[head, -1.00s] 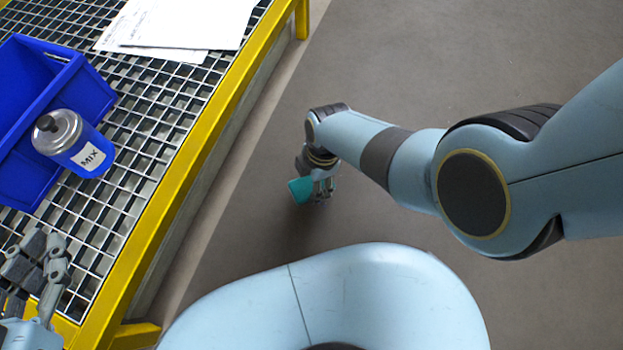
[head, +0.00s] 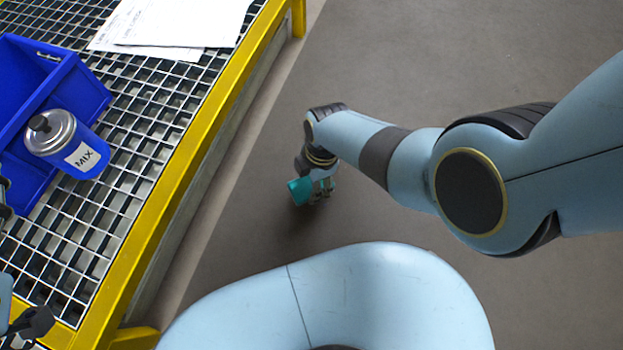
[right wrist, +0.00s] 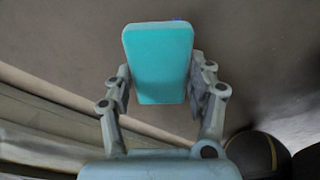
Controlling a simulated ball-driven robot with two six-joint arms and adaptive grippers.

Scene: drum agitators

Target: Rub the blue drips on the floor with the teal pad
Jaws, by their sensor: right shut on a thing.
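The teal pad (head: 300,191) is in my right gripper (head: 322,188), low over the grey floor beside the yellow-edged platform. In the right wrist view the pad (right wrist: 158,62) stands between the two fingers of the right gripper (right wrist: 160,88), which are shut on it. A small speck of blue (right wrist: 177,19) shows on the floor just past the pad's far edge; the pad hides whatever lies beneath it. I cannot tell whether the pad touches the floor. Parts of my left gripper (head: 28,322) show at the lower left edge, mostly cut off, over the grating.
The metal grating with a yellow frame (head: 186,176) fills the left side. On it are a blue bin (head: 28,75), a blue can labelled MIX (head: 82,152) with a grey lid, and white papers (head: 175,25). Open floor (head: 420,60) lies to the right of the platform.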

